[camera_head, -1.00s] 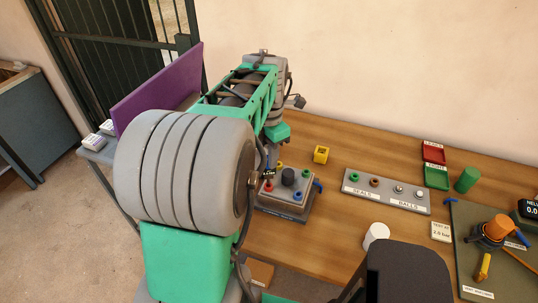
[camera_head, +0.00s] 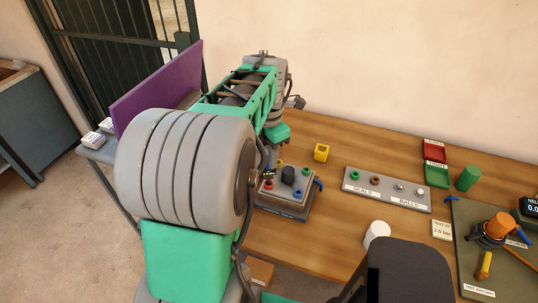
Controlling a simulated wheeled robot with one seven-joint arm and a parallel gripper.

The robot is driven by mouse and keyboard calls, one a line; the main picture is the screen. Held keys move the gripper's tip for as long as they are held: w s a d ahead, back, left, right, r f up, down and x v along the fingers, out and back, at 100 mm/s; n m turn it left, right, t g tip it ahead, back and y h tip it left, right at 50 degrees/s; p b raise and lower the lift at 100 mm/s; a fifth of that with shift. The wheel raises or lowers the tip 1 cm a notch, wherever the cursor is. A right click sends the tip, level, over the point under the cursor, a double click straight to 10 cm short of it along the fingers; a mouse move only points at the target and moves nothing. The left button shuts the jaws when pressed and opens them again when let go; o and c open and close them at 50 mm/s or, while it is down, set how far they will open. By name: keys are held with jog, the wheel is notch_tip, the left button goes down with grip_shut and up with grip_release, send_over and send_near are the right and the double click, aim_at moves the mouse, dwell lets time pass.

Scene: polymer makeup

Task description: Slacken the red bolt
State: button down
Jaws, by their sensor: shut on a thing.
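The red bolt (camera_head: 268,185) sits at the left corner of a grey block fixture (camera_head: 287,207) on the wooden table. Yellow, green and blue bolts surround a dark round knob (camera_head: 288,175) on the same fixture. My gripper (camera_head: 267,157) is just above the red bolt, mostly hidden behind my arm. It is shut on a slim dark tool (camera_head: 268,171) with a small pale label. The tool points down at the red bolt. Whether its tip is seated on the bolt is too small to tell.
A yellow block (camera_head: 321,152) stands behind the fixture. A blue lever (camera_head: 318,184) is at its right side. A grey rack (camera_head: 387,190) of seals and balls, a white cylinder (camera_head: 376,231) and red and green trays (camera_head: 436,175) lie farther right. Bare table lies between.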

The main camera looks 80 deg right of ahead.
jog(key=shift+f+b, duration=0.35)
jog(key=shift+f, duration=0.2)
jog(key=c, duration=1.1)
grip_release()
notch_tip(320, 180, up, 8)
jog(key=shift+f+b, duration=0.1)
jog(key=shift+b, duration=0.4)
